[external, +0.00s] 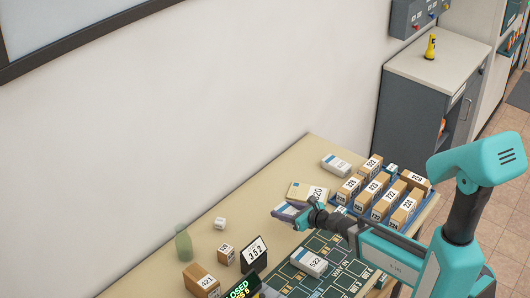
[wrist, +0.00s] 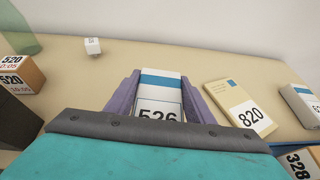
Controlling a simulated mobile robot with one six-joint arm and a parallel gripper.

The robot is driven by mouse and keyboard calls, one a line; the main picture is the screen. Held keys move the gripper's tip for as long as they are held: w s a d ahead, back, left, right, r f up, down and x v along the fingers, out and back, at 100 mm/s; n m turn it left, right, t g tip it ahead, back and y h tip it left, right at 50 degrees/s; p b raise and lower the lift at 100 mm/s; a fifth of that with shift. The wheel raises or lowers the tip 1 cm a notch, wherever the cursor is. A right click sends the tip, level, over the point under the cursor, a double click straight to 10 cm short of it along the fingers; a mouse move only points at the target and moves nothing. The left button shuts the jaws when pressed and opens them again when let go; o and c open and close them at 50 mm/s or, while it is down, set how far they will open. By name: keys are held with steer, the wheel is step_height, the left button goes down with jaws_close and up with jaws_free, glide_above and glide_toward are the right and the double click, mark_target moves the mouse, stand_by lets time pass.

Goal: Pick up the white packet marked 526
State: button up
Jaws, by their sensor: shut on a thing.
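The white packet marked 526 (wrist: 160,92) has a blue stripe and sits between the two purple fingers of my gripper (wrist: 157,96) in the wrist view. My gripper is shut on it, one finger along each side. The lower part of the packet's number is hidden behind my gripper's body. In the external view the packet (external: 286,210) shows only partly at my gripper (external: 290,211), above the table. I cannot tell how far it is from the table top.
A cream packet marked 820 (wrist: 238,107) lies just right of my gripper. A tray of numbered boxes (external: 427,214) stands at the right end.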

mark_target(285, 209)
steer(key=shift+r+p, duration=0.85)
steer(key=shift+r, duration=1.55)
